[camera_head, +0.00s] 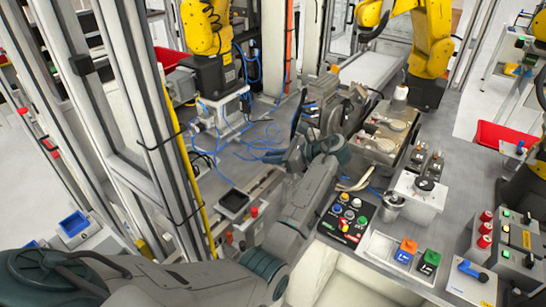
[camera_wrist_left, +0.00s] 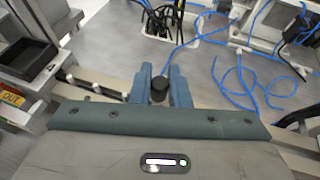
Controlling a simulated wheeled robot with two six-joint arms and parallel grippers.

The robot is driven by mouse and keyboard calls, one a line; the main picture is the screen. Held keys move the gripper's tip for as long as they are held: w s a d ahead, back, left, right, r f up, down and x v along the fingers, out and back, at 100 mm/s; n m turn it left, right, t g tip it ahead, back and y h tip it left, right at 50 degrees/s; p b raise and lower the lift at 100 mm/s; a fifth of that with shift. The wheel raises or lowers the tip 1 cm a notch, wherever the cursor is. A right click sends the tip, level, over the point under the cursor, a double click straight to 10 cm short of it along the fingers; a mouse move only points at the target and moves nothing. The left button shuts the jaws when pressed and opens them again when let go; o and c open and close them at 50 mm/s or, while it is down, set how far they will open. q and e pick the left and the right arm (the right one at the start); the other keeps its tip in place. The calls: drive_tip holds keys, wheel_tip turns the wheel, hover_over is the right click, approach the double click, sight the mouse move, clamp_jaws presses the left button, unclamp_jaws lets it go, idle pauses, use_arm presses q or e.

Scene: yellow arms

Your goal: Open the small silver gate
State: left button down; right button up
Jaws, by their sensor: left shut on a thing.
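My left arm reaches in from the lower left in the head view, with its gripper (camera_head: 291,157) over the grey worktable. In the left wrist view, the blue fingers (camera_wrist_left: 160,88) are shut on a small black knob (camera_wrist_left: 159,92). A low silver bar (camera_wrist_left: 100,82) runs to the knob from the left and appears to be part of the small silver gate. The gripper body hides the near side of the knob and what lies below it. In the head view my wrist hides the knob. My right gripper is not in view.
Loose blue cables (camera_wrist_left: 255,88) lie on the table beside the gripper. A black tray (camera_wrist_left: 26,58) stands to the left. A button panel (camera_head: 347,220) stands near my forearm. A machine fixture (camera_head: 385,135) and yellow robot arms (camera_head: 432,45) stand beyond.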

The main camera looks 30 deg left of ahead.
use_arm(q)
drive_tip(key=shift+d+r+y+p, duration=0.25)
drive_tip(key=shift+r+y+p, duration=0.35)
drive_tip(key=shift+p, duration=0.6)
drive_tip(key=shift+d+r+y+p, duration=0.1)
drive_tip(key=shift+d+y+p, duration=0.15)
drive_tip(key=shift+y+p, duration=0.4)
drive_tip(key=shift+d+r+n+y, duration=0.1)
drive_tip(key=shift+d+n+y, duration=0.15)
drive_tip(key=shift+y, duration=0.35)
drive_tip(key=shift+d+r+n+y, duration=0.15)
drive_tip(key=shift+n+y, duration=0.1)
drive_tip(key=shift+y, duration=0.3)
drive_tip(key=shift+s+d+r+g+y+b, duration=0.1)
drive_tip(key=shift+d+r+g+y+b, duration=0.1)
drive_tip(key=shift+d+g+y+b, duration=0.45)
drive_tip(key=shift+a+n+y, duration=0.2)
drive_tip(key=shift+n+y, duration=0.05)
drive_tip(key=shift+n, duration=0.05)
drive_tip(key=c, duration=1.4)
unclamp_jaws()
